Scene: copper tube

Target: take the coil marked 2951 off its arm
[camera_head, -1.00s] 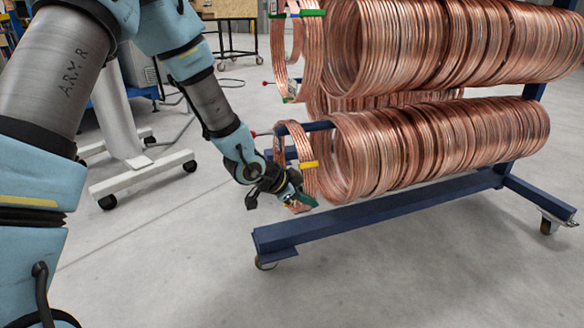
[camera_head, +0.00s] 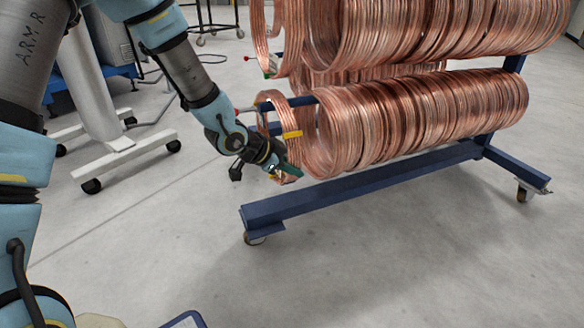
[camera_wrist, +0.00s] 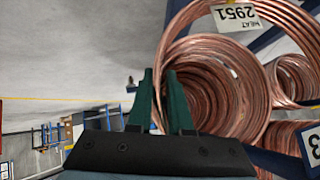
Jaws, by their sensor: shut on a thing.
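A thin copper coil with a yellow band (camera_head: 292,134) hangs around the blue lower arm of the rack (camera_head: 304,103), near its free end, apart from the big coil bundle. My gripper (camera_head: 290,171) is at the coil's bottom edge. In the wrist view, a copper coil (camera_wrist: 241,92) with a white tag reading 2951 (camera_wrist: 237,13) fills the right side. My gripper's green fingers (camera_wrist: 163,76) are close together over this coil's left edge, shut on it. The exact contact is partly hidden by the fingers.
A large bundle of coils (camera_head: 420,115) fills the lower arm behind. Another row (camera_head: 410,35) hangs above. The rack's blue base beam (camera_head: 360,185) with casters lies below. A white wheeled stand (camera_head: 120,148) is at left. The floor in front is clear.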

